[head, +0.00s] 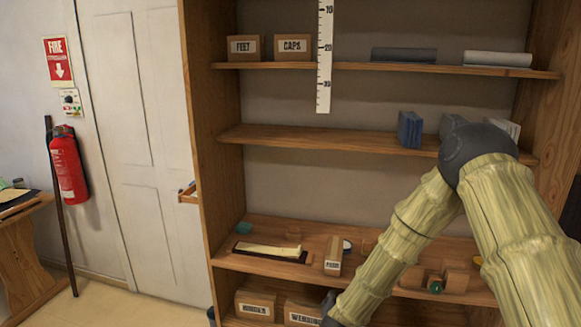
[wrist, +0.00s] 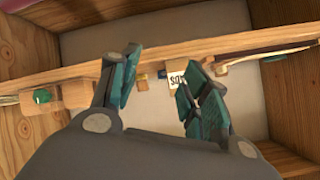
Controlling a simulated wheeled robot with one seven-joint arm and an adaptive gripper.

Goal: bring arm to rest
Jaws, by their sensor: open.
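My gripper (wrist: 166,75) shows in the wrist view with its two teal-padded fingers spread apart. Nothing is between the fingertips; a shelf edge and a small labelled box (wrist: 177,78) lie beyond them. In the head view my bamboo-patterned arm comes in from the right, bends at a dark elbow in front of the shelves and slopes down to the lower left. The gripper itself cannot be made out clearly there. Pale key-like strips (head: 267,249) lie on a dark base on the lower shelf, left of my arm.
The wooden shelf unit (head: 229,137) stands close in front. Its lower shelf holds a small upright box (head: 333,256) and a wooden block (head: 447,280) near my arm. A fire extinguisher (head: 68,165) hangs at left; floor shows there.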

